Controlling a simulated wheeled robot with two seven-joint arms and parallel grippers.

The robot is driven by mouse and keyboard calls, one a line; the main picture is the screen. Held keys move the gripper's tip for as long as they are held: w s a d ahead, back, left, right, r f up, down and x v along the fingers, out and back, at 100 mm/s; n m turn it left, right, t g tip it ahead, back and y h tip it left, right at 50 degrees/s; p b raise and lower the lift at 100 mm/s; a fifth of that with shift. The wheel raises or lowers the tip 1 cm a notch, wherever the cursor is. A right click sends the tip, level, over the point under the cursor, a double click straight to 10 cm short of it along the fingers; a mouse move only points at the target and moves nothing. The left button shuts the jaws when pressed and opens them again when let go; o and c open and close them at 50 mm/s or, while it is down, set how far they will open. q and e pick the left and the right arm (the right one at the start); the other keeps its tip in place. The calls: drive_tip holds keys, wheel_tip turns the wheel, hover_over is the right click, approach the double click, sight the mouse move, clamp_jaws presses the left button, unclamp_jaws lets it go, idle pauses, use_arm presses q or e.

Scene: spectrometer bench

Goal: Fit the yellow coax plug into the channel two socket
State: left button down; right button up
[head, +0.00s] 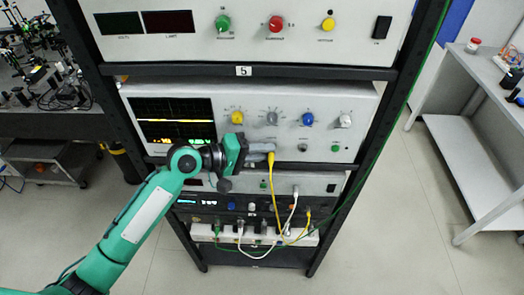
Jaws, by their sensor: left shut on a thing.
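My left gripper (270,152) reaches in from the left, in front of the oscilloscope-like unit (362,110) with the lit screen. It is shut on the yellow coax plug (271,158), whose yellow cable hangs down from it. The fingers are close to the lower part of the panel; whether the plug touches a socket I cannot tell. A small grey socket (303,147) shows right of the fingers. The gripper hides part of the socket row, and I cannot read which socket is channel two. My right gripper is not in view.
The unit stands in a black rack (101,120). White, green and yellow cables hang in front of the lower units and a white power strip (208,234). A white table (488,95) stands at the right, with free floor between.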

use_arm(q)
drive_tip(key=c, duration=1.2)
unclamp_jaws()
drive_tip(key=b+v, duration=0.6)
drive_tip(key=v, duration=0.7)
drive_tip(key=shift+s+a, duration=0.15)
drive_tip(key=shift+a, duration=0.15)
drive_tip(key=shift+r, duration=0.1)
